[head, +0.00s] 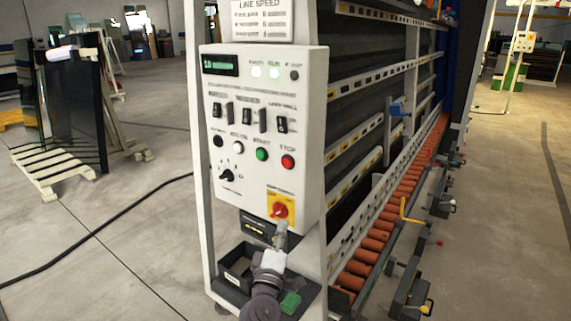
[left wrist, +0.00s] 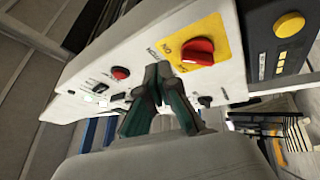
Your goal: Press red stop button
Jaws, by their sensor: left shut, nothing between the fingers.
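The red stop button (head: 288,161) is the rightmost in a row on the white control panel (head: 308,185). It stands right of the green start button (head: 261,154). In the left wrist view a red round button (left wrist: 120,73), apparently the same one, shows left of my fingertips. My left gripper (head: 281,237) is shut and empty. In the head view it is at the panel's lower edge, below the stop button and apart from it. In the left wrist view its fingertips (left wrist: 157,72) overlap the panel; contact cannot be told. My right gripper is out of view.
A red rotary switch on a yellow plate (head: 280,210) sits just above my left gripper; it also shows in the left wrist view (left wrist: 197,52). A black selector knob (head: 228,175) is to its left. A dark tray (head: 232,283) lies below the panel. Orange rollers (head: 377,234) run along the right.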

